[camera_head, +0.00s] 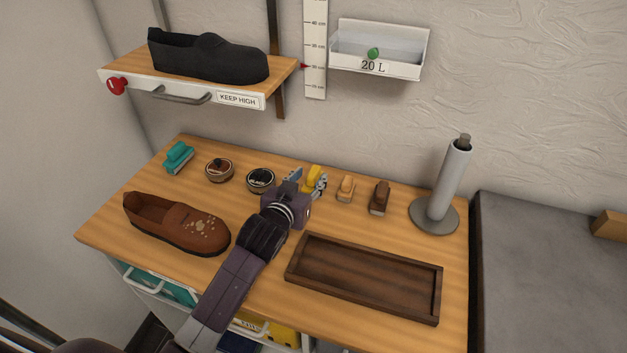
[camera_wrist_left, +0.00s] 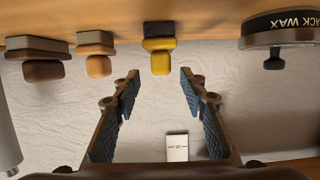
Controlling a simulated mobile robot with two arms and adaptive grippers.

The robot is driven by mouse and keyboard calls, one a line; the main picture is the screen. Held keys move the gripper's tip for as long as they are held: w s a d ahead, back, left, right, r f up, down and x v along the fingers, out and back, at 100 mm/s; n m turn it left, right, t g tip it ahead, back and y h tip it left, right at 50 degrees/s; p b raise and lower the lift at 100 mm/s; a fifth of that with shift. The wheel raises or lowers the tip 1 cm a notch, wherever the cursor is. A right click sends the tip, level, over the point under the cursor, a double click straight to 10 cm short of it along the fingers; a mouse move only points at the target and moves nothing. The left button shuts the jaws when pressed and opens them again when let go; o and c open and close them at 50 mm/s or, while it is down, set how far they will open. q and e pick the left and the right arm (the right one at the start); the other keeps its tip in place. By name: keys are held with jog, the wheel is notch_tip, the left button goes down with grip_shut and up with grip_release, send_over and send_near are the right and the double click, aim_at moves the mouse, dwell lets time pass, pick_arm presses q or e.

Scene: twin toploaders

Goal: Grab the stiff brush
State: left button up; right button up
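Several small knobbed brushes stand in a row on the bench, and no label shows which one is stiff. They are a yellow one (camera_head: 314,175), a tan one (camera_head: 346,188) and a dark brown one (camera_head: 379,198). My left gripper (camera_head: 308,184) reaches across the bench to the yellow brush. In the left wrist view, which looks upside down, the open, empty fingers (camera_wrist_left: 159,76) point at the yellow brush (camera_wrist_left: 160,58), which lies centred just beyond the tips. The tan brush (camera_wrist_left: 97,60) and brown brush (camera_wrist_left: 42,62) stand to its left there. My right gripper is not in view.
A BLACK WAX tin (camera_head: 260,179), another tin (camera_head: 219,169) and a teal block-like item (camera_head: 178,157) lie left of the gripper. A brown shoe (camera_head: 178,226), an empty wooden tray (camera_head: 361,277) and an upright grey post (camera_head: 447,185) also occupy the bench.

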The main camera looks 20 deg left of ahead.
aim_at(313, 173)
pick_arm(q)
jog(key=shift+x, duration=2.1)
jog(key=shift+a, duration=0.15)
jog(key=shift+c, duration=0.6)
grip_shut()
